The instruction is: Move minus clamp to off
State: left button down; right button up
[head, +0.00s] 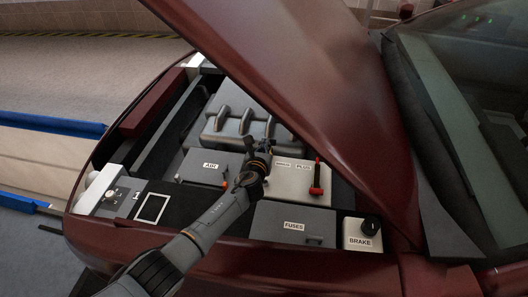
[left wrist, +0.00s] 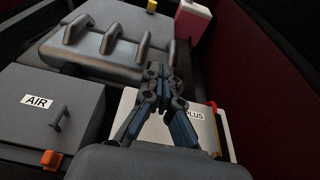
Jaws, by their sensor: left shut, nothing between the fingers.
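The pale battery (head: 298,192) sits in the engine bay with a MINUS label (head: 283,163) and a PLUS label (head: 304,167). A red clamp (head: 318,178) stands upright on its plus side. My left gripper (head: 266,146) is shut and empty, over the battery's left end beside the MINUS label. In the left wrist view my left gripper (left wrist: 164,72) covers much of the battery (left wrist: 222,135), and the PLUS label (left wrist: 195,114) shows to its right. I cannot make out the minus clamp; the gripper and wrist hide that side. My right gripper is not in view.
The AIR box (head: 206,170) with an orange latch (head: 225,181) lies left of the battery. The ribbed engine cover (head: 240,115) is behind. The FUSES box (head: 292,222) and BRAKE reservoir (head: 362,234) are in front. The raised hood (head: 310,80) overhangs from above.

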pick_arm(q)
jog(key=shift+w+d+r, duration=0.15)
jog(key=shift+w+r, duration=0.15)
jog(key=shift+w, duration=0.4)
jog(key=shift+w+d+r, duration=0.1)
jog(key=shift+w+r, duration=0.15)
jog(key=shift+w, duration=0.4)
jog(key=v, duration=1.2)
jog(key=shift+r, duration=0.15)
